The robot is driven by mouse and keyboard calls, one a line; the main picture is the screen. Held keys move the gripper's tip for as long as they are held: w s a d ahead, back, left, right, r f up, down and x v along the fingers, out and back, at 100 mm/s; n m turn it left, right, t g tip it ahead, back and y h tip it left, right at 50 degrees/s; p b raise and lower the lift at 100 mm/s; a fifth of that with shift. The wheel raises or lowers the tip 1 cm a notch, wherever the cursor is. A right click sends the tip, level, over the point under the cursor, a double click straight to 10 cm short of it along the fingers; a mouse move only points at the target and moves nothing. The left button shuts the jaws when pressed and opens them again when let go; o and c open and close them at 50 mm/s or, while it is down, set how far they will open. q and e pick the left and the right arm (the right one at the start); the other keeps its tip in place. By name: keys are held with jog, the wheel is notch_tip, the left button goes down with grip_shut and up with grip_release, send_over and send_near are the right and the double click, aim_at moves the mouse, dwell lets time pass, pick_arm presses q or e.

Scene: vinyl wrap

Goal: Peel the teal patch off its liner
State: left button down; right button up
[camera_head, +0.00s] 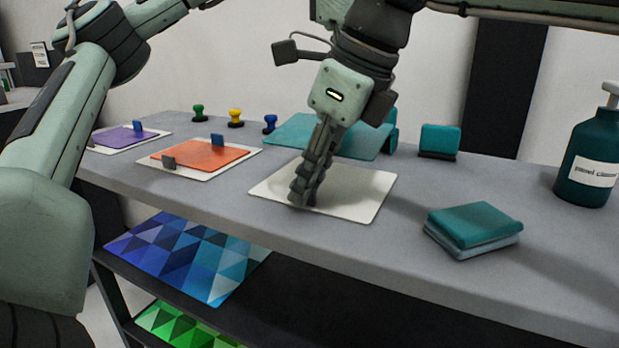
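A flat teal sheet (287,137), which looks like the teal patch, shows behind my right gripper (303,196). I cannot tell whether it lies on the table or is raised. A white liner (362,195) in front of it looks bare. My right gripper points down with its fingertips at or just above the liner's left part. Its fingers are seen overlapping from the side, so the gap between them is hidden. My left arm comes in at the left and leaves at the top; its gripper is out of view.
An orange patch (205,153) and a purple patch (122,137) lie on white liners at left. Green (198,112), yellow (235,117) and blue (270,123) knobs stand behind. A teal block (440,139), folded teal cloths (474,224) and a bottle (594,160) are at right.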

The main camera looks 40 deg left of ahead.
jog(key=shift+w, duration=0.25)
jog(key=shift+r, duration=0.2)
jog(key=s+v, duration=0.1)
jog(key=v, duration=1)
jog(key=shift+w+d+r, duration=0.25)
jog(key=shift+w+d, duration=0.05)
jog(key=shift+w, duration=0.1)
